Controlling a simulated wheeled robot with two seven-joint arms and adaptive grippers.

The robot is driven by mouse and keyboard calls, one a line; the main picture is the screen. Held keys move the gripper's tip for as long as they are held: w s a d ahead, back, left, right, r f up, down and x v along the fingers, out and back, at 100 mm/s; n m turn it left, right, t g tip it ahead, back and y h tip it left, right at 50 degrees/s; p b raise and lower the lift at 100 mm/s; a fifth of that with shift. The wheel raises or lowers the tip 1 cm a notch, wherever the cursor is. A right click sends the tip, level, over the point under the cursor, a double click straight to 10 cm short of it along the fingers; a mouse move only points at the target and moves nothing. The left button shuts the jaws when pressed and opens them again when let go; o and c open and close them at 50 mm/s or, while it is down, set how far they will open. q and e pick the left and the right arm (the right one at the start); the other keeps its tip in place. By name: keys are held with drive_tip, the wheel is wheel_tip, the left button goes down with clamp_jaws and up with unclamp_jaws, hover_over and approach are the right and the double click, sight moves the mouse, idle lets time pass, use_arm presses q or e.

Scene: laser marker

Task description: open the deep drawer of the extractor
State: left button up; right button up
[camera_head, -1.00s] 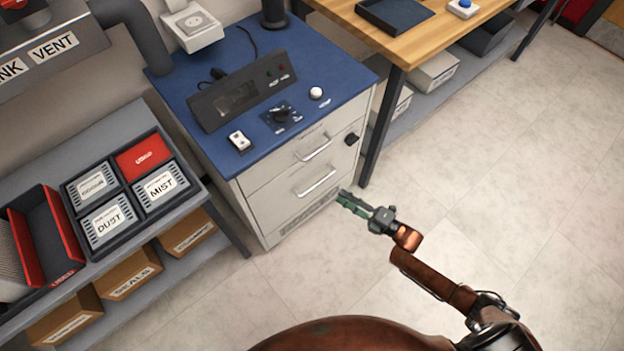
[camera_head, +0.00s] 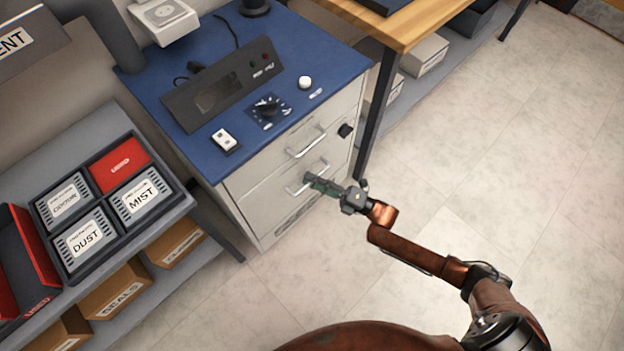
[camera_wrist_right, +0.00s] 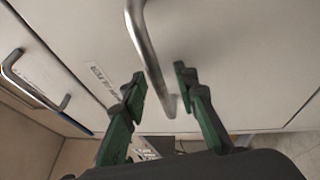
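The extractor is a white cabinet with a blue top (camera_head: 180,100). Its front has a shallow upper drawer (camera_head: 283,151) and a deep lower drawer (camera_head: 262,205), both shut. The deep drawer's metal bar handle (camera_head: 296,191) is partly hidden by my right gripper (camera_head: 313,181). In the right wrist view that handle (camera_wrist_right: 149,45) runs between the two green fingers of my right gripper (camera_wrist_right: 160,84), which are apart, with gaps beside the bar. The upper drawer's handle (camera_head: 306,146) also shows in the wrist view (camera_wrist_right: 42,95). My left gripper is not in view.
A shelf with labelled bins (camera_head: 98,205) stands left of the cabinet. A wooden table (camera_head: 410,25) with a dark leg stands to the right. A black knob (camera_head: 345,130) sits on the cabinet front. The floor (camera_head: 500,190) in front and to the right is clear.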

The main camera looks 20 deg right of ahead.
clamp_jaws()
idle(0.8)
